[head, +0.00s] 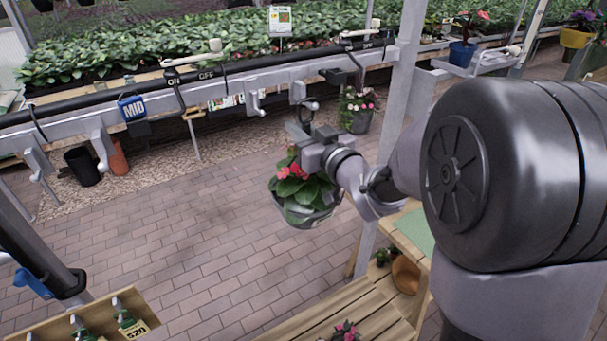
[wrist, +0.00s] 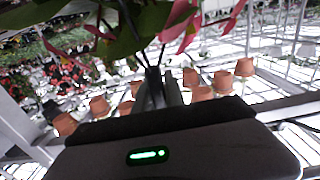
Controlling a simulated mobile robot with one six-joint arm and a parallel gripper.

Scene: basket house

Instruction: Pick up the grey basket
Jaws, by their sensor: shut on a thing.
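The grey basket (head: 308,220) hangs in the air at the middle of the head view. It holds a green leafy plant (head: 296,190) with red-pink flowers. My gripper (head: 299,132) is above it and is shut on the basket's hanger. A dark hook shows just above the gripper, near the rail. In the wrist view, thin dark hanger strands meet at my gripper (wrist: 153,88), with leaves and pink petals (wrist: 180,20) along the top edge. The basket's body is not clear in the wrist view.
A pipe rail with grey hooks (head: 255,102) and a blue MID tag (head: 132,107) runs behind the basket. A wooden bench (head: 350,312) stands below, beside a post (head: 408,65). Another flower pot (head: 361,120) hangs behind. The brick floor (head: 180,240) at left is clear.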

